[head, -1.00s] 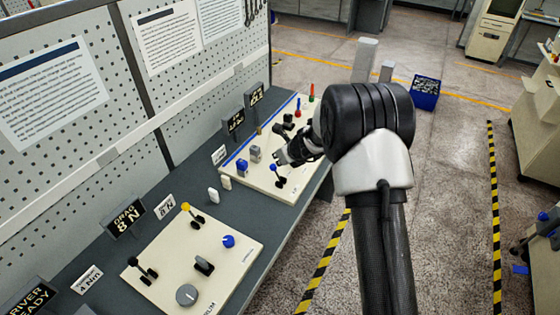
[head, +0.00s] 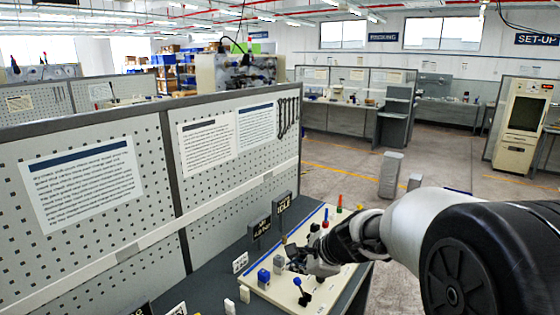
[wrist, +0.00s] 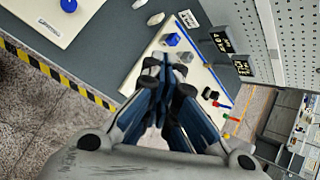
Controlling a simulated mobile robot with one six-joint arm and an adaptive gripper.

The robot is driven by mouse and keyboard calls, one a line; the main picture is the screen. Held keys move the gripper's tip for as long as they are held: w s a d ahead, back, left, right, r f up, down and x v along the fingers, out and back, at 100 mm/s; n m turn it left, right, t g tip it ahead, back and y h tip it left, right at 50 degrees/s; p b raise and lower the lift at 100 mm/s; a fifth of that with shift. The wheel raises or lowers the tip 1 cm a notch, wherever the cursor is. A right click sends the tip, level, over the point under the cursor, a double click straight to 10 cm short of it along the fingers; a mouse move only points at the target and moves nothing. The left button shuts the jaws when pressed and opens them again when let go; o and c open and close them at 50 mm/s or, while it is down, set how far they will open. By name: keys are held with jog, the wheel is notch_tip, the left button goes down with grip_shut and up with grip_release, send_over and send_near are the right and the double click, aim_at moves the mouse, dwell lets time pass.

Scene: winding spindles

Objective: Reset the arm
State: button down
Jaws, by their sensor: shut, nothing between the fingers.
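My gripper (head: 302,262) is shut and empty. In the head view it hangs over the far cream panel (head: 262,300) on the bench, close to a blue-topped block (head: 264,278) and a blue-knobbed lever (head: 303,292). In the wrist view my gripper (wrist: 168,62) has its fingers together at the picture's middle, in front of the same panel (wrist: 205,80). A blue knob (wrist: 173,39) shows just beyond the fingertips. My arm crosses the right side of the head view and hides part of the bench.
A perforated board (head: 215,165) with paper sheets stands along the bench's back. Two dark display signs (head: 282,203) stand behind the panel. A grey post (head: 390,174) stands on the floor beyond.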

jog(key=s+d+r+n+g+h+b, duration=0.15)
jog(key=s+n+b, duration=0.25)
jog(key=s+n, duration=1.05)
jog(key=s+d+f+n+h+b, duration=0.1)
jog(key=s+d, duration=0.3)
jog(key=s, duration=0.5)
jog(key=s+d+f+n+h+b, duration=0.2)
jog(key=s+d+f+n, duration=0.1)
jog(key=s, duration=0.7)
jog(key=shift+s+d+f, duration=0.15)
jog(key=shift+d+f, duration=0.2)
jog(key=shift+d, duration=0.1)
jog(key=shift+g+h, duration=0.25)
